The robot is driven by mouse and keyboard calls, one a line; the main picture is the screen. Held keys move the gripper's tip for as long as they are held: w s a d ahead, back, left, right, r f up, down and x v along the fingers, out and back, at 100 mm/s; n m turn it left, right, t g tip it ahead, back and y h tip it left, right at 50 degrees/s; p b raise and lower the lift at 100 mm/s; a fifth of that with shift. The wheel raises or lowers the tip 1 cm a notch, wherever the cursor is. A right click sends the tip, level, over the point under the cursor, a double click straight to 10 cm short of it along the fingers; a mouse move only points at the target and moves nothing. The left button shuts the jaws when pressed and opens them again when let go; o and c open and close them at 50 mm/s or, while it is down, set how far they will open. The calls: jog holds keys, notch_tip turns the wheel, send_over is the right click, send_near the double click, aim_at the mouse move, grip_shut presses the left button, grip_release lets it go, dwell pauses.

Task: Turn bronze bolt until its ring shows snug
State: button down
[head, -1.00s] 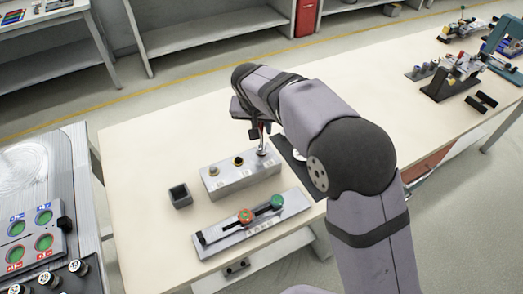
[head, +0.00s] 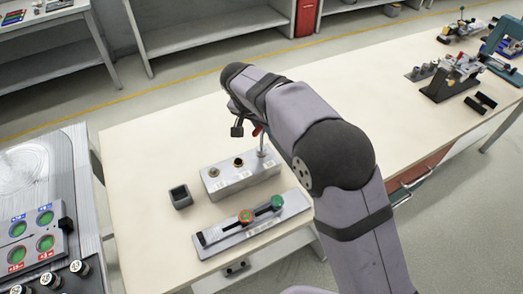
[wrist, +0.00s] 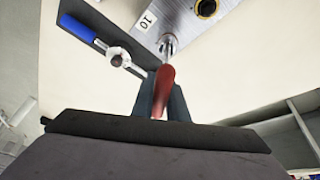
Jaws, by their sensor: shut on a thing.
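My gripper (wrist: 160,105) is shut on a red handle (wrist: 165,80), seen in the wrist view. A silver shaft or head (wrist: 168,45) lies beyond the handle, at a grey block beside a "10" label (wrist: 147,20). In the head view the grey block (head: 243,182) carries three fittings in a row. The left one (head: 214,172) is pale brownish, the middle one (head: 238,162) is dark with a gold ring. The silver shaft (head: 262,145) stands at the right end. I cannot tell which fitting is the bronze bolt, nor whether the shaft touches one.
A blue-handled tool (wrist: 78,30) with a round silver head lies beside the block. A dark open box (head: 180,197) stands left of the block. A slotted plate (head: 222,240) with red and green knobs lies in front. The table left of the box is clear.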

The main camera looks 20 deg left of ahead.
jog(key=shift+d+r+m+h+p, duration=0.1)
jog(key=shift+m+h+p, duration=0.2)
jog(key=shift+m+p, duration=0.4)
jog(key=shift+d+m, duration=0.1)
jog(key=shift+m, duration=0.4)
jog(key=shift+s, duration=0.1)
jog(key=shift+d+m+g+h+p, duration=0.1)
jog(key=shift+m+g+h+p, duration=0.2)
jog(key=shift+m+g+p, duration=0.25)
jog(key=shift+b, duration=0.3)
jog(key=shift+n+t, duration=0.25)
